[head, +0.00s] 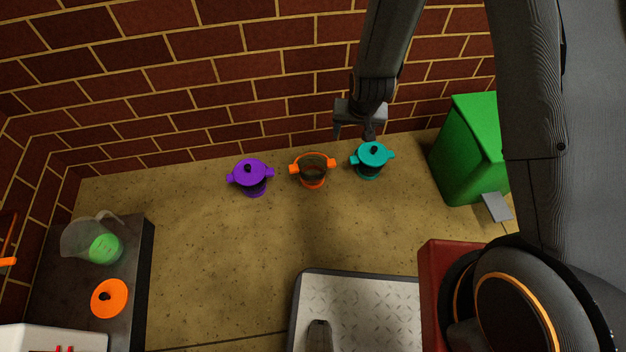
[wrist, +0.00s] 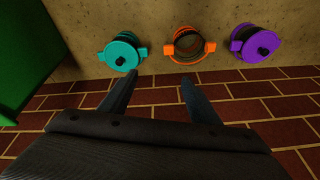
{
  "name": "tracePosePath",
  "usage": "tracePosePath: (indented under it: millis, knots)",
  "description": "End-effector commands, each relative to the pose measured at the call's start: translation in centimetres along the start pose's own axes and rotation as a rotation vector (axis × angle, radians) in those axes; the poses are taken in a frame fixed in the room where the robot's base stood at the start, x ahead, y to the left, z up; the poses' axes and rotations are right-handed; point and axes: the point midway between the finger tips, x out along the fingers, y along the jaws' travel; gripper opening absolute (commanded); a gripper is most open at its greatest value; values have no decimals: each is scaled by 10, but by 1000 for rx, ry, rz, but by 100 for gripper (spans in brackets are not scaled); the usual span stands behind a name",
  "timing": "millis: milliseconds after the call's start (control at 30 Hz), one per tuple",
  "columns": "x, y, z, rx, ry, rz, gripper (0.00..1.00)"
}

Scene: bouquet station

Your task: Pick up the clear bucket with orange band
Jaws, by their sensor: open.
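The clear bucket with orange band (head: 313,171) stands on the floor near the brick wall, without a lid, between a purple-lidded and a teal-lidded bucket. In the wrist view this bucket (wrist: 188,45) is at the top middle, its open mouth and orange handles showing. My gripper (head: 353,134) is open and empty, close to the wall, above and to the right of the bucket in the head view. In the wrist view my gripper's fingers (wrist: 158,88) are apart, with the bucket beyond their tips and not between them.
The purple-lidded bucket (head: 251,177) and teal-lidded bucket (head: 371,160) flank it closely. A green bin (head: 470,150) stands at the right. A dark counter (head: 137,270) at the left holds a jug (head: 95,240) and an orange lid (head: 109,298). The floor in front of the buckets is clear.

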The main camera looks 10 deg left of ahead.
Motion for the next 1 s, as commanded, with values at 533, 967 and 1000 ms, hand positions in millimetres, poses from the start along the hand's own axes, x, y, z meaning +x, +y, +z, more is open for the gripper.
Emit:
tracePosePath:
  millis: [533,967,1000]
  knots:
    - [184,-30,24,-17,88,-23,56]
    - [218,-30,22,-17,88,-23,56]
    - [222,-30,22,-17,88,-23,56]
